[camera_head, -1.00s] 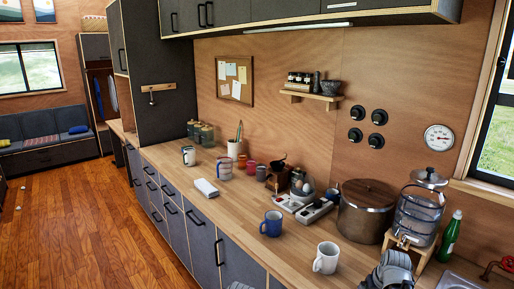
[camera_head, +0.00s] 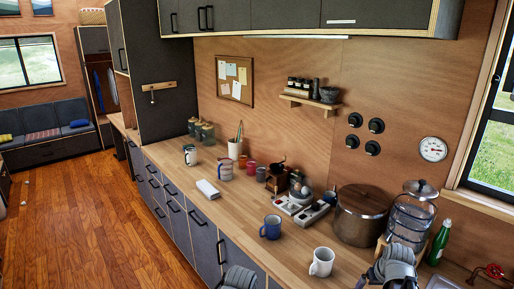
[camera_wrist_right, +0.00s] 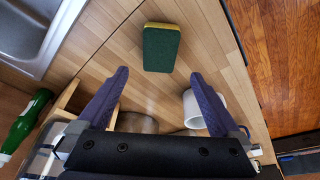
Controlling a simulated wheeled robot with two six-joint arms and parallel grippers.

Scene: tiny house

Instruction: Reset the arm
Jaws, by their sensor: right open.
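My right gripper (camera_wrist_right: 158,76) shows in the right wrist view, with its two purple fingers spread wide and nothing between them. It hangs over the wooden counter. A green and yellow sponge (camera_wrist_right: 160,50) lies on the counter just beyond the fingertips. A white mug (camera_wrist_right: 214,108) lies partly behind the right-hand finger; a white mug also stands near the counter's front in the head view (camera_head: 321,262). Grey parts of my arms show at the bottom edge of the head view. My left gripper cannot be made out there.
The sink (camera_wrist_right: 32,35) and a green bottle (camera_wrist_right: 24,122) are left in the wrist view. In the head view, a blue mug (camera_head: 270,227), a large pot (camera_head: 361,215) and a glass dispenser (camera_head: 411,217) crowd the counter. The wooden floor (camera_head: 90,215) at left is largely open.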

